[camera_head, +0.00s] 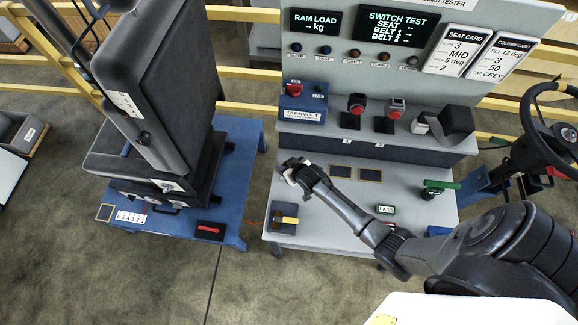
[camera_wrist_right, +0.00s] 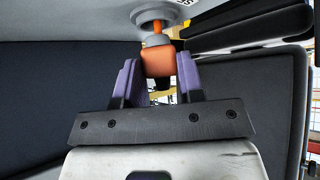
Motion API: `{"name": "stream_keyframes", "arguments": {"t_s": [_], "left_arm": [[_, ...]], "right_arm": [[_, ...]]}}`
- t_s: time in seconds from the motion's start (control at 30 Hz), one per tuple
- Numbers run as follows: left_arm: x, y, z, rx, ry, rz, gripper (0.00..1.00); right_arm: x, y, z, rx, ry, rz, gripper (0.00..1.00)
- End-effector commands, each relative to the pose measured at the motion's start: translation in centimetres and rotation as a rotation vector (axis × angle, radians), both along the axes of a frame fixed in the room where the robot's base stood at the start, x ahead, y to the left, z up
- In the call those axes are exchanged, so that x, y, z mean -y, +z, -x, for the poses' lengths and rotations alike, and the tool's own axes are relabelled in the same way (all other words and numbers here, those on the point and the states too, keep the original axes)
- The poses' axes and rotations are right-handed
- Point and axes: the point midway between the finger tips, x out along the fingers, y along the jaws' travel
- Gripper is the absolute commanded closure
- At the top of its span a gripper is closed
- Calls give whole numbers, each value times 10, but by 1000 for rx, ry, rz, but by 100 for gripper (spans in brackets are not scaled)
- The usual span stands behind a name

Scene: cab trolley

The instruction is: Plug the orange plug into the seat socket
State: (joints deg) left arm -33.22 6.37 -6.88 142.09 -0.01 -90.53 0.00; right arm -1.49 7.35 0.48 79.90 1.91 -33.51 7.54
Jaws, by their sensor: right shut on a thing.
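My right gripper (camera_head: 292,168) is over the left part of the grey bench, close to its edge facing the seat. In the right wrist view its two purple-grey fingers (camera_wrist_right: 159,80) are shut on the orange plug (camera_wrist_right: 158,63). A narrow orange part of the plug points up into a round grey flanged piece (camera_wrist_right: 154,18) on a pale surface. I cannot tell whether this is the seat socket or how deep the plug goes. The dark seat (camera_head: 160,80) stands on the blue stand at the left. The plug is not distinct in the head view. My left gripper is not in view.
The grey bench (camera_head: 320,222) carries a blue switch box (camera_head: 303,105), red-buttoned units and a green-handled part (camera_head: 440,186). A black tray with a yellow bar (camera_head: 285,217) sits at its front left. A steering wheel (camera_head: 545,120) stands at the right. A gap separates bench and blue stand (camera_head: 235,200).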

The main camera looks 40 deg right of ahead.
Motion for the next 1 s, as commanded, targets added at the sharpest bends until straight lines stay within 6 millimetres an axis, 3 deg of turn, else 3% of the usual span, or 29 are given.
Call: {"name": "stream_keyframes", "arguments": {"t_s": [1.0], "left_arm": [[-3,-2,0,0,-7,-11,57]], "right_arm": [[0,-8,0,1,0,0,93]]}}
